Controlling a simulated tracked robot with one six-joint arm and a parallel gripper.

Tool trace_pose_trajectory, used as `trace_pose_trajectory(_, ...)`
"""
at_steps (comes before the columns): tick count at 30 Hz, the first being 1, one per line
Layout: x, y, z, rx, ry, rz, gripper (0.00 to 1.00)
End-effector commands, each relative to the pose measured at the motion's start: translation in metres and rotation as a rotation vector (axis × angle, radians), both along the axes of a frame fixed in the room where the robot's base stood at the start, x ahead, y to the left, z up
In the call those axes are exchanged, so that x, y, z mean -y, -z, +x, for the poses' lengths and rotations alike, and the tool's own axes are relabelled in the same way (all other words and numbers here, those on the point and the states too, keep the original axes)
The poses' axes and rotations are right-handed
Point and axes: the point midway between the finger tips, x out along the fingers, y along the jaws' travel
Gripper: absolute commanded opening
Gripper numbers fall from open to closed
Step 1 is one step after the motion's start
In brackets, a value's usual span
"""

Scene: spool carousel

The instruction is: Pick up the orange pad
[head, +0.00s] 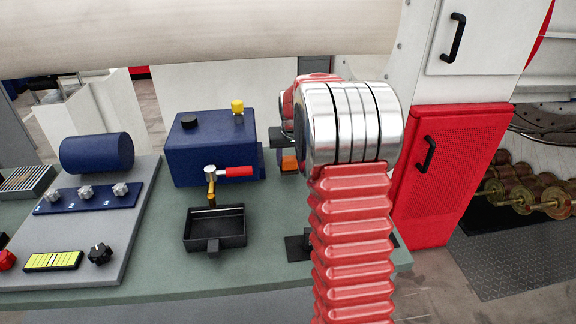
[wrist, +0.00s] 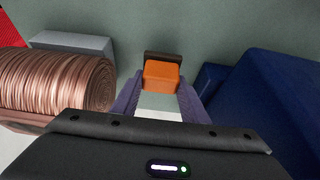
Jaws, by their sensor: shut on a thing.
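The orange pad (wrist: 161,74) is a small orange block with a dark piece along its far edge. It sits between the two purple-grey fingers of my gripper (wrist: 160,92) in the wrist view, and the gripper is shut on it. In the head view a bit of the orange pad (head: 289,162) shows just left of my silver and red arm, beside the blue box. The arm hides most of my gripper there. I cannot tell whether the pad touches the surface beneath it.
A blue box (head: 212,150) with a tap stands close left of my gripper, with a black tray (head: 214,230) in front. A copper-coloured coil (wrist: 62,80) lies left in the wrist view. A red cabinet (head: 446,170) stands right of the green bench (head: 150,270).

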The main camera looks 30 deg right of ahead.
Motion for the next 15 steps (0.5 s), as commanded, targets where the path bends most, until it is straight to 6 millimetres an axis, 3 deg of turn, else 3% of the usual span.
trace_pose_trajectory(9, 0.0, -0.057, 0.001, 0.005, 0.0, -0.002, 0.18)
trace_pose_trajectory(15, 0.0, -0.073, 0.001, 0.002, 0.0, -0.001, 0.18)
